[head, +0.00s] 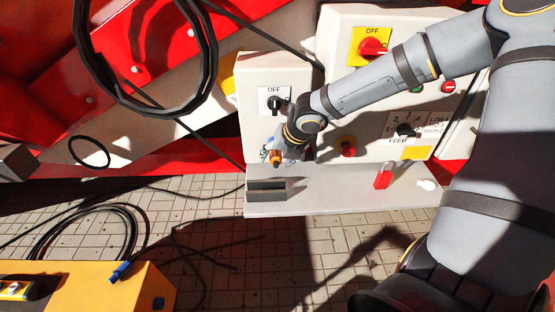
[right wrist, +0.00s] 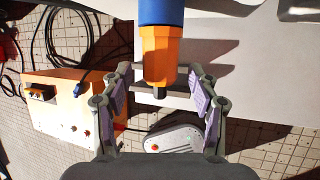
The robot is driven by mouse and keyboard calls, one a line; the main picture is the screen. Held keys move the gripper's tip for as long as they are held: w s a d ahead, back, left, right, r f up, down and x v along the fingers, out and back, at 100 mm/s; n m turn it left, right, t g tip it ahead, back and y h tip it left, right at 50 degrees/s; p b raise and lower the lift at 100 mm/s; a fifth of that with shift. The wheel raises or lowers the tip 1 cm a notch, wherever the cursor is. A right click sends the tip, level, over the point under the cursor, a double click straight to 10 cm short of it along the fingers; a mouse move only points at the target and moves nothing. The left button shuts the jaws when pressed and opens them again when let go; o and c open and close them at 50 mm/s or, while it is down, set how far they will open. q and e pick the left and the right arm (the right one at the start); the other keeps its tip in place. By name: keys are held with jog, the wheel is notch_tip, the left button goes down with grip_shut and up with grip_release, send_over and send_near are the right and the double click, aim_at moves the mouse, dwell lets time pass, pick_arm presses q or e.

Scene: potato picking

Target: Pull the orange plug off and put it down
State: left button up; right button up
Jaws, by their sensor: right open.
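The orange plug (right wrist: 160,55) hangs at the top middle of the right wrist view, its upper end meeting a blue socket (right wrist: 161,11). A dark tip shows at its lower end. In the head view the plug (head: 274,157) is a small orange-brown spot at the lower part of the pale switch box. My right gripper (right wrist: 158,90) is open, with one finger on each side of the plug and visible gaps between. In the head view the right gripper (head: 287,147) partly covers the plug and socket. My left gripper is not in view.
The switch box (head: 253,84) and a larger control panel (head: 345,90) stand above a grey ledge (head: 350,190). A yellow box (head: 145,290) and coiled black cable (head: 85,235) are at lower left. Tiled floor lies below.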

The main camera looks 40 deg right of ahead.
jog(key=c, duration=1.2)
jog(key=shift+s+a, duration=0.5)
jog(key=shift+s, duration=0.35)
jog(key=shift+s+a, duration=0.3)
jog(key=shift+s, duration=0.2)
jog(key=shift+s+a, duration=0.3)
jog(key=shift+s, duration=0.2)
jog(key=s, duration=0.1)
jog(key=s+a+p, duration=0.1)
jog(key=shift+s+a, duration=0.3)
